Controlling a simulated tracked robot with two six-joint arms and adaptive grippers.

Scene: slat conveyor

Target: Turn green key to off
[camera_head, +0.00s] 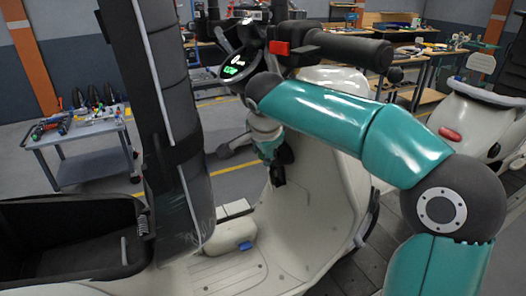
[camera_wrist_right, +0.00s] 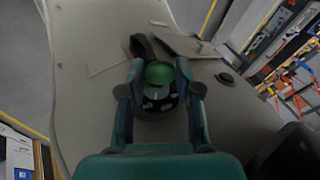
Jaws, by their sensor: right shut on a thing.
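The green key (camera_wrist_right: 159,73) shows in the right wrist view as a rounded green head at a dark round ignition lock (camera_wrist_right: 158,103) with light markings. The lock sits on the scooter's pale front panel (camera_wrist_right: 95,45). My right gripper (camera_wrist_right: 160,67) has a finger on each side of the key head and is shut on it. In the head view my right gripper (camera_head: 279,172) is small and dark at the inner side of the front panel (camera_head: 312,215). The key and lock are hidden there. My left gripper is in neither view.
The scooter's handlebar (camera_head: 340,47) with a red switch and a lit green display (camera_head: 234,66) stands above my right arm. A tall dark padded seat (camera_head: 150,90) stands at left, above an open dark storage bin (camera_head: 70,235). A tool cart (camera_head: 85,150) is behind.

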